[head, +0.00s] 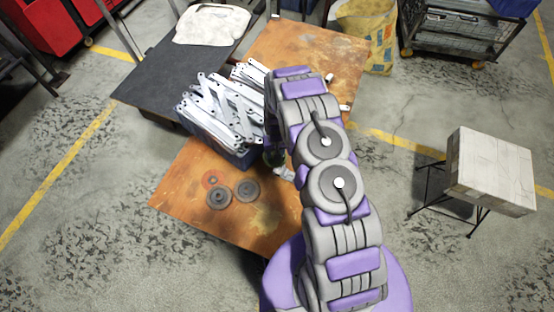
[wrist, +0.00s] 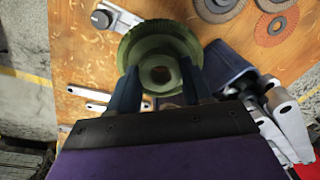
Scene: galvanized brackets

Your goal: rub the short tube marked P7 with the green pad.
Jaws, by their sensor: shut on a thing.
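My gripper (wrist: 158,82) is shut on the round green pad (wrist: 160,42), with one dark blue finger on each side of it. The pad has a raised ring at its centre and is over the wooden table; I cannot tell whether it touches anything. In the head view only a dark green bit of it (head: 275,157) shows beside my arm. A pale metal piece with a dark round end (wrist: 118,15) lies left of the pad in the wrist view. Pale slim pieces (wrist: 90,92) lie lower left. No P7 marking is readable, so I cannot tell which piece is the tube.
A blue crate (head: 238,160) full of galvanized brackets (head: 215,105) stands on the orange-brown table (head: 180,190), close to my gripper. Several abrasive discs (head: 247,188) lie at the front left. A dark table (head: 150,83) with a white cloth (head: 212,24) adjoins behind. A pale box on a stand (head: 488,172) is right.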

